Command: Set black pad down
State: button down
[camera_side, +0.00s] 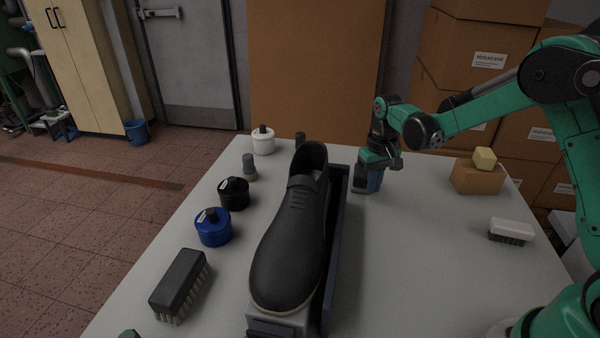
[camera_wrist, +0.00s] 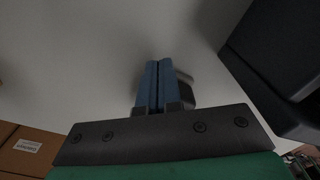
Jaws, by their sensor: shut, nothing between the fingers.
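My gripper (camera_side: 374,182) hangs low over the table to the right of the black shoe's heel end, with its blue fingers pointing down. In the wrist view my gripper (camera_wrist: 158,75) has its two blue fingers together, with nothing seen between them. A small dark block, which looks like the black pad (camera_side: 360,186), is just left of the fingers in the side view. It also shows behind and right of the fingers as a dark shape (camera_wrist: 187,92) in the wrist view, partly hidden. I cannot tell whether the fingers touch it.
The black shoe (camera_side: 290,240) is on a grey stand beside a dark blue rail (camera_side: 335,250). A black-topped brush (camera_side: 180,280), blue jar (camera_side: 213,228), black jar (camera_side: 234,194) and white jar (camera_side: 263,142) are left. A white brush (camera_side: 510,231) and cardboard box (camera_side: 477,178) are right.

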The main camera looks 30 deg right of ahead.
jog(key=w, duration=0.3)
jog(key=w+d, duration=0.1)
jog(key=w, duration=0.2)
jog(key=w+d, duration=0.1)
jog(key=w, duration=0.2)
jog(key=shift+s, duration=0.15)
